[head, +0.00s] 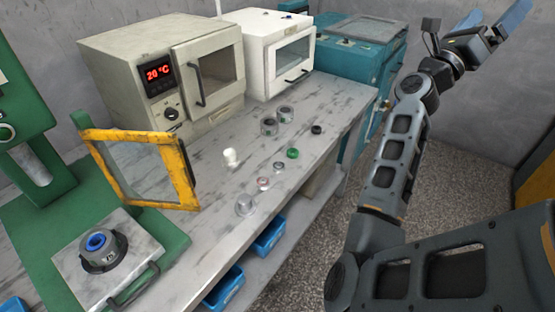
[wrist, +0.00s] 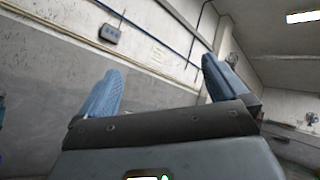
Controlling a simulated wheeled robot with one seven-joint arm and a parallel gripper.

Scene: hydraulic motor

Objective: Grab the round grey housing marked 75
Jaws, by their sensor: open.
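Two round grey housings stand side by side on the grey bench in the head view, a nearer one (head: 268,127) and a farther one (head: 286,114). Another round grey housing (head: 101,257) with a blue ring in its top sits on a metal plate at the lower left. Dark marks show on its side. The marks are too small to read, so I cannot tell which housing bears 75. My gripper (head: 493,18) is raised at the upper right, far from the housings. In the wrist view its blue fingers (wrist: 160,68) are spread with nothing between them.
Small parts lie on the bench: a white piece (head: 231,157), a green ring (head: 293,153), a grey cap (head: 244,205) and a black ring (head: 316,129). A yellow-framed guard (head: 183,185) stands by the green press (head: 25,130). Ovens (head: 130,75) line the back. Blue bins (head: 224,288) sit below.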

